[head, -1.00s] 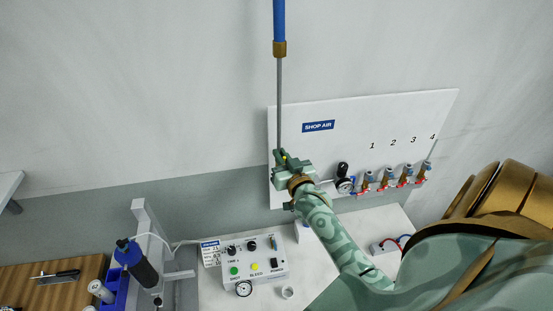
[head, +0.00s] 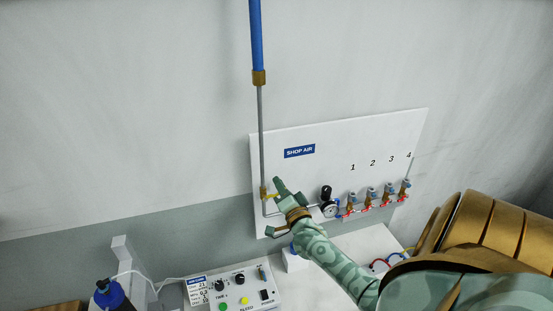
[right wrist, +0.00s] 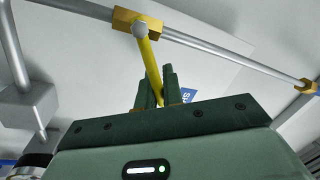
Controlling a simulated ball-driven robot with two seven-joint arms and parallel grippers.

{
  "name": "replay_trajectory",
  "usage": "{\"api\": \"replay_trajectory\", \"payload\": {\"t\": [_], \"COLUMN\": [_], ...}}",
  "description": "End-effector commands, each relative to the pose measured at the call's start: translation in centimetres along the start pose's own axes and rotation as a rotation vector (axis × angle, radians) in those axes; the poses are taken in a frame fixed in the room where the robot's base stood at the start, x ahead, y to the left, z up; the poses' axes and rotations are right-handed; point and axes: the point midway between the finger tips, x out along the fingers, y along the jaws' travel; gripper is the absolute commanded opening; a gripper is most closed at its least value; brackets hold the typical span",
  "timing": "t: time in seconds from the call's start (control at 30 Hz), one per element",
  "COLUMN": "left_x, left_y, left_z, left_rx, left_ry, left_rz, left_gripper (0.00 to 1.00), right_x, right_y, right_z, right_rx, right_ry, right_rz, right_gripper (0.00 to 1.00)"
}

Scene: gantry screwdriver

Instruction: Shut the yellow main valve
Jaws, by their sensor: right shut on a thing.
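The yellow main valve's lever (head: 270,196) sticks out to the right from the brass valve body (head: 263,191), low on the vertical pipe at the left of the white panel. In the right wrist view the yellow lever (right wrist: 151,62) runs from the brass body (right wrist: 126,19) to between my fingers, roughly crosswise to the grey pipe. My right gripper (head: 279,190) is shut on the lever's free end; it also shows in the right wrist view (right wrist: 161,92). The fingers hide the lever's tip. My left gripper is out of view.
The white panel (head: 330,140) carries a blue SHOP AIR sign (head: 299,151). A pressure gauge (head: 329,210) and several red-handled small valves (head: 370,196) stand right of my gripper. A control box (head: 238,287) and a dark blue bottle (head: 112,296) are below left.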

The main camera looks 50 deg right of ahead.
Motion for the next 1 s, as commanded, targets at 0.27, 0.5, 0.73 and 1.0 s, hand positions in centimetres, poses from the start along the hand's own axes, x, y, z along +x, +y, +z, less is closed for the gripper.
{"api": "replay_trajectory", "payload": {"t": [0.27,0.5,0.73,1.0], "left_x": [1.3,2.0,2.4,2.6], "left_y": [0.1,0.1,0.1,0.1], "left_z": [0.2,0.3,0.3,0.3], "left_rx": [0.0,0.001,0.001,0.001], "left_ry": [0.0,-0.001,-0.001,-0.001], "left_rz": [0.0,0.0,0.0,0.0], "left_gripper": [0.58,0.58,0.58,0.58], "right_x": [-0.3,-0.5,-0.6,-0.6], "right_y": [1.7,2.5,3.0,3.2], "right_z": [0.3,0.5,0.7,0.8], "right_rx": [0.246,0.414,0.514,0.558], "right_ry": [0.047,0.082,0.101,0.11], "right_rz": [0.002,0.001,0.001,0.001], "right_gripper": [0.0,0.0,0.0,0.0]}}
